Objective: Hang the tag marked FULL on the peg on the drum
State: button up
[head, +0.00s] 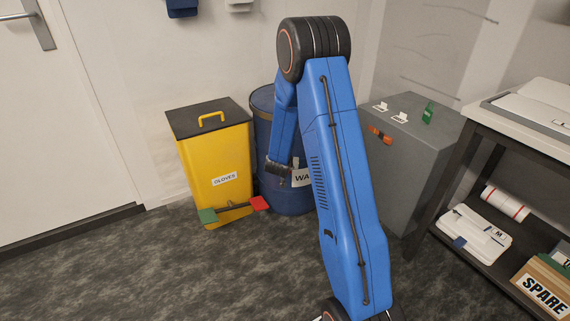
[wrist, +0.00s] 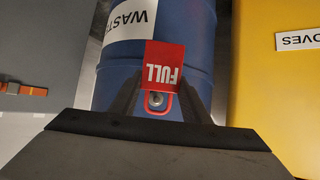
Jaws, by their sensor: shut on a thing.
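The red tag marked FULL (wrist: 165,68) is at the tips of my gripper (wrist: 160,105) in the wrist view, its letters upside down there. My gripper is shut on it. A red loop at the tag's end frames a small round grey part, perhaps the peg (wrist: 156,99). I cannot tell whether the loop is around it or only in front. The blue drum (wrist: 195,45) with a white WASTE label is right behind. In the head view my gripper (head: 279,170) is in front of the drum (head: 263,105), and the held tag is not clearly seen.
A yellow GLOVES bin (head: 212,150) stands close left of the drum, with a green and a red pad on a bar before it. A grey cabinet (head: 410,165) with small cards on top stands right. A shelf unit (head: 480,255) is at far right. Carpet is free in front.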

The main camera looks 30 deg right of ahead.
jog(key=shift+w+d+f, duration=0.3)
jog(key=shift+w+d, duration=0.45)
jog(key=shift+w, duration=0.3)
jog(key=shift+w+d+f, duration=0.25)
jog(key=shift+w+d, duration=0.45)
jog(key=shift+w, duration=0.3)
jog(key=o, duration=1.2)
jog(key=v, duration=1.7)
jog(key=shift+s, duration=0.15)
jog(key=shift+a+r, duration=0.1)
jog(key=shift+r, duration=0.05)
